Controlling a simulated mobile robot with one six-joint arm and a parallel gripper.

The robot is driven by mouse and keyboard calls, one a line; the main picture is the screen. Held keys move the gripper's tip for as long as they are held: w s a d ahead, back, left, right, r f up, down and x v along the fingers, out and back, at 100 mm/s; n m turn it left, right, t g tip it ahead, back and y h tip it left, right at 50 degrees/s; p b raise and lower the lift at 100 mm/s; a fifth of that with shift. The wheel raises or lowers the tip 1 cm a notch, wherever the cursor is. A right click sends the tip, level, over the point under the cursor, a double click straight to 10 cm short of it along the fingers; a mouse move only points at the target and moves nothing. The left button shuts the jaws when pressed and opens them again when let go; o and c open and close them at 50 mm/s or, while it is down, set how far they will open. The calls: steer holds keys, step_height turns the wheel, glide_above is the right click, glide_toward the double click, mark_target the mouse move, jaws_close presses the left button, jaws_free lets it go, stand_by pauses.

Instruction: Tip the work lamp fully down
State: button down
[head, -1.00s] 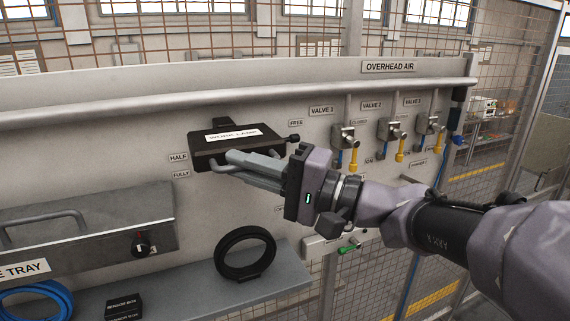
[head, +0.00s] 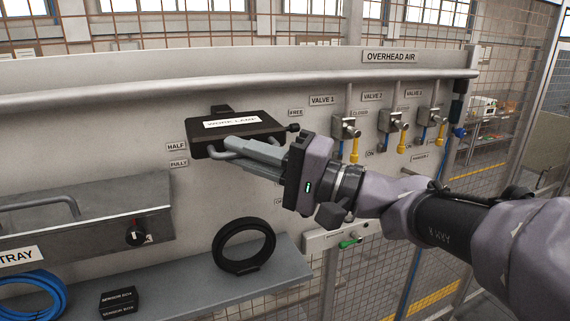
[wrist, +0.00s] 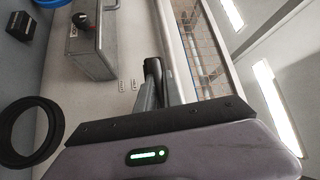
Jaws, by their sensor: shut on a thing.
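The work lamp (head: 200,138) is a flat black box with a white label on its upper face. It is mounted on the grey panel and juts out from it, tilted, with its label face visible. A grey bar handle (head: 217,154) runs along its front edge. My gripper (head: 236,148) is shut on this handle from the right, and its fingers hide part of the bar. In the wrist view my gripper's fingers (wrist: 151,88) show end-on, and I cannot make out the lamp clearly there.
Signs reading HALF (head: 176,146) and FULLY (head: 178,162) are left of the lamp. Valve 1 (head: 345,128) and other valves are to the right. Below are a shelf (head: 190,297), a black ring (head: 243,246) and a metal box with a handle (head: 90,220).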

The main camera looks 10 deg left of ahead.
steer(key=w+a+f+n+g+y+b, duration=0.2)
steer(key=f+n+b, duration=0.4)
steer(key=b, duration=1)
steer(key=w+a+f+n+g+y+b, duration=0.2)
steer(key=w+f+n+g+y+b, duration=0.2)
steer(key=b, duration=1.2)
steer(key=shift+w+f+n+g, duration=0.15)
steer(key=shift+f+n+g, duration=0.35)
steer(key=shift+f+n, duration=0.75)
steer(key=c, duration=1.5)
jaws_free()
